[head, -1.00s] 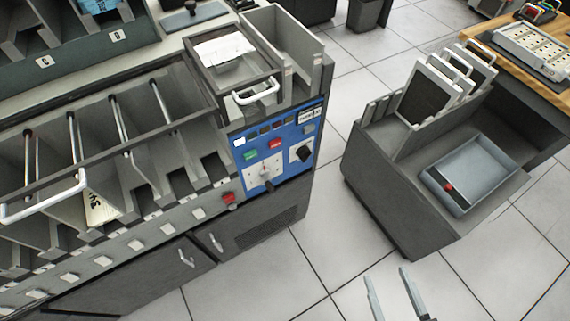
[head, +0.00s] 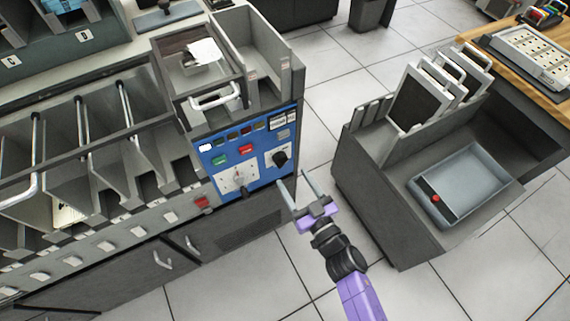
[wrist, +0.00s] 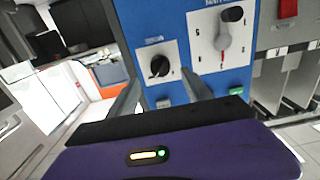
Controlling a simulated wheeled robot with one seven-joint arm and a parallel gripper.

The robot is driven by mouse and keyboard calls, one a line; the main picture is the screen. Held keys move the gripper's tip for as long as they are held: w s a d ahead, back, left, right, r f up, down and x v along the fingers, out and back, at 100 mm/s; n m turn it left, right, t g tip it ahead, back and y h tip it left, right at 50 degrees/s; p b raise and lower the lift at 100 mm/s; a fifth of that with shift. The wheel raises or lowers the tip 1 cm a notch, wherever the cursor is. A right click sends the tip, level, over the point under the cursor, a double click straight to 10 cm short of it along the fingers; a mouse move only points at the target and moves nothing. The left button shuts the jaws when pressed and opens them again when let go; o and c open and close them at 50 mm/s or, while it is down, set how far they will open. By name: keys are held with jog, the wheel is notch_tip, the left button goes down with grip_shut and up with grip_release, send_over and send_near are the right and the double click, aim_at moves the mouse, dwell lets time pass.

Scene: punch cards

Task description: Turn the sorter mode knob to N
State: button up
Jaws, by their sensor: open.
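The blue control panel (head: 225,139) is on the front of the sorter. It carries a small black knob (head: 280,158) on a white plate and, left of it, a larger white dial plate (head: 238,179) with a black-ended handle. The wrist view shows the black knob (wrist: 159,66) and, to its right, the grey dial (wrist: 221,43) with a red pointer mark. The lettering is too small to read, so I cannot tell the knob's setting. My gripper (head: 297,182) is open and empty, just in front of and below the black knob. In the wrist view its fingertips (wrist: 162,82) straddle the knob's line, apart from it.
A green button (head: 219,160) and a red button (head: 246,149) sit above the dial. Card bins with rods (head: 130,130) lie to the left. A grey cart (head: 385,210) with a blue tray (head: 463,181) stands to the right. Tiled floor is free between them.

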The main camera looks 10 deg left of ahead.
aim_at(284, 164)
jog(key=shift+x, duration=3.15)
grip_shut()
